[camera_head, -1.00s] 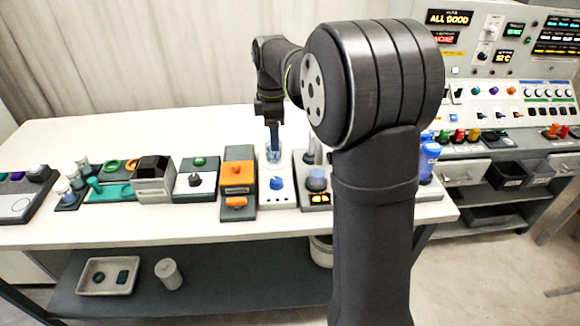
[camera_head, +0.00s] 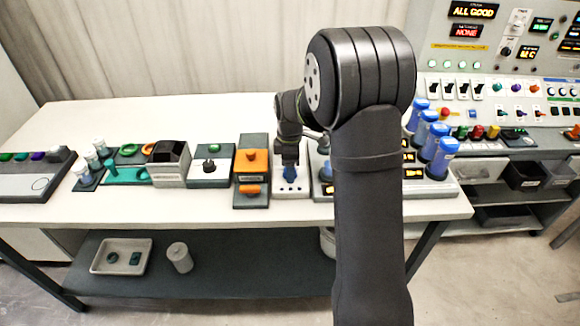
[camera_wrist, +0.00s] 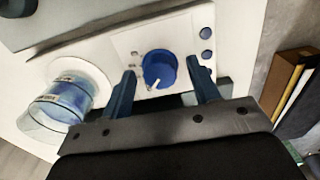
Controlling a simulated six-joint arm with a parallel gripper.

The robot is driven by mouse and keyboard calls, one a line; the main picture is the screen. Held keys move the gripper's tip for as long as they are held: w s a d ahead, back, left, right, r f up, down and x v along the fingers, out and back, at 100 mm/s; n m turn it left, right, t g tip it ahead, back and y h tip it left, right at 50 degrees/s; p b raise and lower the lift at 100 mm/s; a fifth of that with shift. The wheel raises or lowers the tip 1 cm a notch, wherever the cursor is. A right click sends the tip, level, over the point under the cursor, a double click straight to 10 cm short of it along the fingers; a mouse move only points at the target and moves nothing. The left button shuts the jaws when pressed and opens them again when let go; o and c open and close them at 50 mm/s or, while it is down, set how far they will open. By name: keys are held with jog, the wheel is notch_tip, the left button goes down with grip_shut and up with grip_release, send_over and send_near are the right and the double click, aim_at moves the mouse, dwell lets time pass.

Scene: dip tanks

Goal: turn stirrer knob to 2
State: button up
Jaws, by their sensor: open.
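The stirrer knob (camera_wrist: 160,69) is a blue round dial with a white pointer line, set on a white stirrer base (camera_wrist: 120,46). In the wrist view the pointer line aims down and slightly left; the small marks around it are too blurred to read. My gripper (camera_wrist: 162,80) is open, with one blue finger on each side of the knob and visible gaps to it. A clear beaker (camera_wrist: 68,97) with blue liquid stands on the same base, left of the knob. In the head view my gripper (camera_head: 290,170) is over the white base, largely hiding the knob.
An orange-and-grey unit (camera_head: 251,162) stands just left of the stirrer. Several blue-capped cylinders (camera_head: 437,150) stand to the right, behind my arm. The back of the white table (camera_head: 190,112) is clear. Orange and dark blocks (camera_wrist: 294,90) show right of the gripper.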

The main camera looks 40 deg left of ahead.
jog(key=c, duration=1)
jog(key=shift+m, duration=0.4)
jog(key=m, duration=0.4)
jog(key=shift+m, duration=0.4)
jog(key=m, duration=0.6)
jog(key=o, duration=1)
